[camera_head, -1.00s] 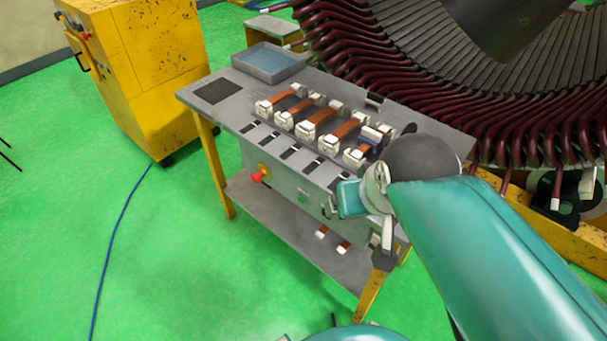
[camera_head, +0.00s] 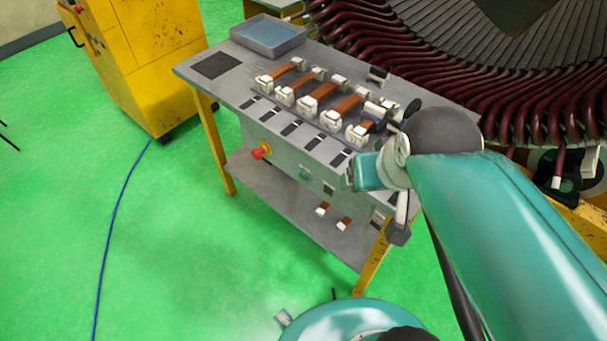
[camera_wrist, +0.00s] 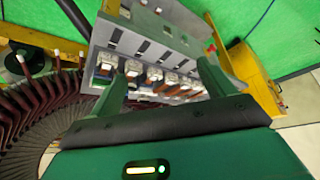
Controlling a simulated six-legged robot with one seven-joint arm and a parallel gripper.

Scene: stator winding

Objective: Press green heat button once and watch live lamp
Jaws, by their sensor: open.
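The green button (camera_head: 303,175) is a small round spot on the grey front panel (camera_head: 285,160) of the bench, right of the red stop knob (camera_head: 261,152). My gripper (camera_head: 354,174) is right of the button in the head view and apart from it, by the right part of the panel. In the wrist view my gripper (camera_wrist: 165,72) is open and empty, its two fingers spread wide. The clamp row shows beyond them. I cannot pick out a live lamp or tell whether one is lit.
Copper bars sit in white clamps (camera_head: 312,97) on the bench top. A blue tray (camera_head: 268,36) is at its back left. A yellow cabinet (camera_head: 150,70) stands left, and the big stator (camera_head: 420,60) is behind. A blue cable (camera_head: 118,220) crosses the green floor.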

